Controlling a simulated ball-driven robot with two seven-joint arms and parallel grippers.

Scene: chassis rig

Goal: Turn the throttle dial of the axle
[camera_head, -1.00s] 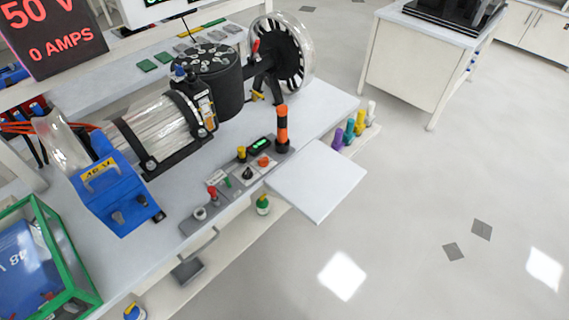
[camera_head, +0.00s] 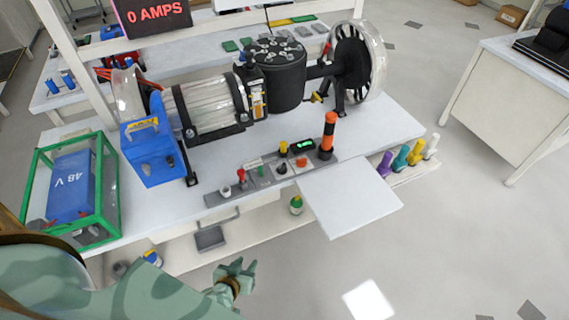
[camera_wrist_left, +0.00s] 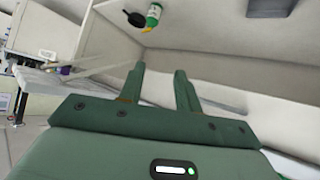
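The axle rig stands on the bench: a clear-cased motor (camera_head: 208,104), a black drum (camera_head: 275,80) and a spoked wheel (camera_head: 353,65). In front of it, a grey control strip (camera_head: 222,198) runs along the bench edge. A small dark knob on a light plate, probably the throttle dial (camera_head: 282,169), sits on that strip, near an orange button (camera_head: 302,162) and a red knob (camera_head: 241,175). My left gripper (camera_head: 247,266) is below and in front of the bench edge, apart from the strip. The left wrist view shows its two fingers (camera_wrist_left: 160,72) spread and empty. My right gripper is out of view.
A white flap (camera_head: 350,197) juts from the bench front. A green bottle (camera_head: 297,205) is below the bench edge. A green-framed battery box (camera_head: 72,190) is at left. Open floor lies front right.

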